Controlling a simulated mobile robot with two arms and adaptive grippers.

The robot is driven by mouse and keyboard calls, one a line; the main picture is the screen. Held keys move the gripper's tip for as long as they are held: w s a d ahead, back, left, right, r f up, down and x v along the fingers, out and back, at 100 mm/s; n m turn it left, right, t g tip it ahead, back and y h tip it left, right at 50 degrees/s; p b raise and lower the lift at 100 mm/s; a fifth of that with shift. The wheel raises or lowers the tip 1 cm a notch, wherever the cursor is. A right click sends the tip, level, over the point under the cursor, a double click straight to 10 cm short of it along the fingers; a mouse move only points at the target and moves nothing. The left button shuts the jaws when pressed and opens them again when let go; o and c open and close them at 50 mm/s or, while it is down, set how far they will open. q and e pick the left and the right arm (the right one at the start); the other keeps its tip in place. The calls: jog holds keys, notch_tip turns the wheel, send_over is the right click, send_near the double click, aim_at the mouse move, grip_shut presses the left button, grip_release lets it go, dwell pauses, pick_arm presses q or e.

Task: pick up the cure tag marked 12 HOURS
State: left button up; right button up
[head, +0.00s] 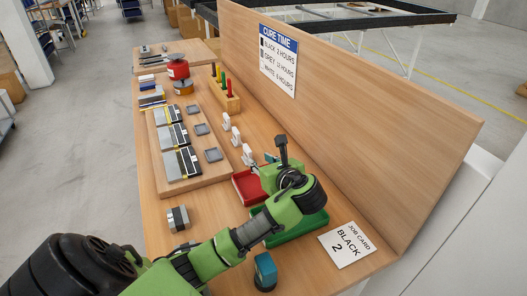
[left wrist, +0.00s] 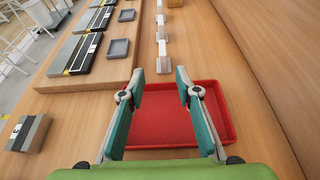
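Three small white tags stand in a row along the bench: a far one (head: 226,121), a middle one (head: 235,137) and a near one (head: 248,156). They also show ahead of the fingers in the left wrist view, with the nearest (left wrist: 163,65) just beyond the fingertips. Their print is not readable, so I cannot tell which is marked 12 HOURS. My left gripper (left wrist: 160,76) is open and empty, its teal fingers above the red tray (left wrist: 178,130). In the head view, my left gripper (head: 271,158) is partly hidden by its wrist. My right gripper is not in view.
A green tray (head: 303,229) lies under my left arm. A tall panel with a cure time sign (head: 278,60) borders the right side. A wooden board (head: 196,178) with cases and grey dishes lies left of the tags. A job card (head: 346,244) lies in front.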

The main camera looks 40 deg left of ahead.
aim_at(250, 152)
pick_arm(q)
jog(key=shift+w, duration=0.25)
jog(key=x, duration=0.7)
jog(key=shift+a, duration=0.15)
jog(key=shift+w+a+f, duration=0.1)
jog(key=shift+w+a, duration=0.05)
jog(key=shift+a, duration=0.1)
jog(key=shift+w+a+f+p, duration=0.15)
jog(key=shift+w+a+p, duration=0.1)
jog(key=shift+a+p, duration=0.1)
jog(key=x, duration=0.4)
jog(key=shift+w+a+f+p, duration=0.2)
jog(key=shift+w+f+p, duration=0.1)
jog(key=shift+p, duration=0.05)
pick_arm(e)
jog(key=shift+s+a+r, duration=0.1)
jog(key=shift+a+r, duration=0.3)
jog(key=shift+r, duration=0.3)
pick_arm(q)
grip_shut()
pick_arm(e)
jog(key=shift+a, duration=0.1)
